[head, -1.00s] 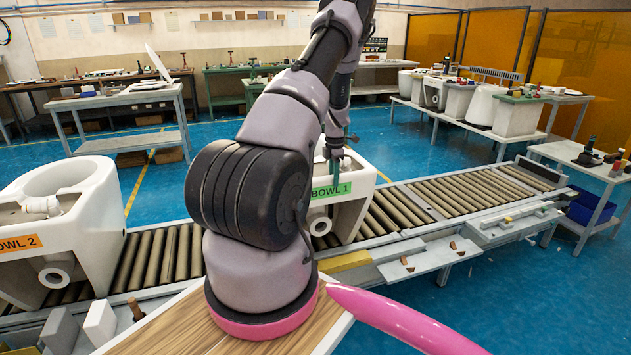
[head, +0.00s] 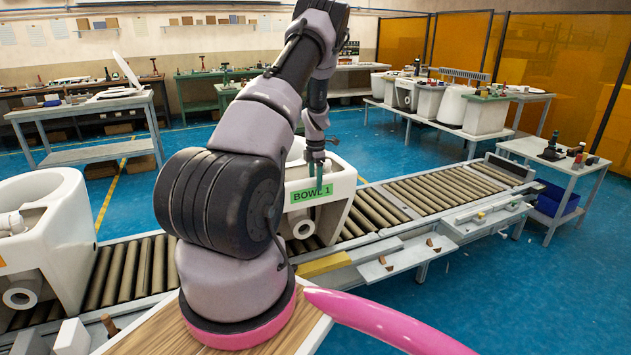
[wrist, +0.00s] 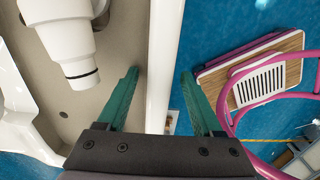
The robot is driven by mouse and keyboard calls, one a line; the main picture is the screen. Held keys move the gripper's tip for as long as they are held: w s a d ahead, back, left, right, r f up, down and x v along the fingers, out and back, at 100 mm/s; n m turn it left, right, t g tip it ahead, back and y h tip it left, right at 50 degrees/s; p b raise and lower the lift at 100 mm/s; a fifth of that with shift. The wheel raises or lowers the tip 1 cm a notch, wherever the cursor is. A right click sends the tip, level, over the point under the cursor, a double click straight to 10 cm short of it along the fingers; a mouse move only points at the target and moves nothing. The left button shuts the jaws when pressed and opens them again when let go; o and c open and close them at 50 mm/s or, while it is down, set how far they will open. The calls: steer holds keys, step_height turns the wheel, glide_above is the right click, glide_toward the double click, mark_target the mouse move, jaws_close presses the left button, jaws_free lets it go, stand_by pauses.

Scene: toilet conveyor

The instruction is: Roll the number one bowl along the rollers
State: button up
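The number one bowl (head: 340,195) is white with a green "BOWL 1" label (head: 300,196) and stands on the rollers (head: 440,190), partly hidden behind my arm. My gripper (head: 318,180) is at its upper front rim, and a finger overlaps the label. In the wrist view my gripper's two green fingers (wrist: 160,73) are spread apart, one on each side of the bowl's white wall (wrist: 162,50). Gaps show between the fingers and the wall. A white pipe fitting (wrist: 72,45) shows inside the bowl.
Another white bowl (head: 55,225) stands on the rollers at the left. The rollers right of the number one bowl are clear up to a grey end stop (head: 500,170). A yellow block (head: 325,265) and a side tray (head: 390,262) line the near edge.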

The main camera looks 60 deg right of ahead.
step_height(320, 180, up, 11)
steer(key=shift+f, duration=0.1)
stand_by(0.4)
steer(key=s+a+r, duration=0.3)
steer(key=s+a, duration=0.7)
steer(key=s, duration=0.5)
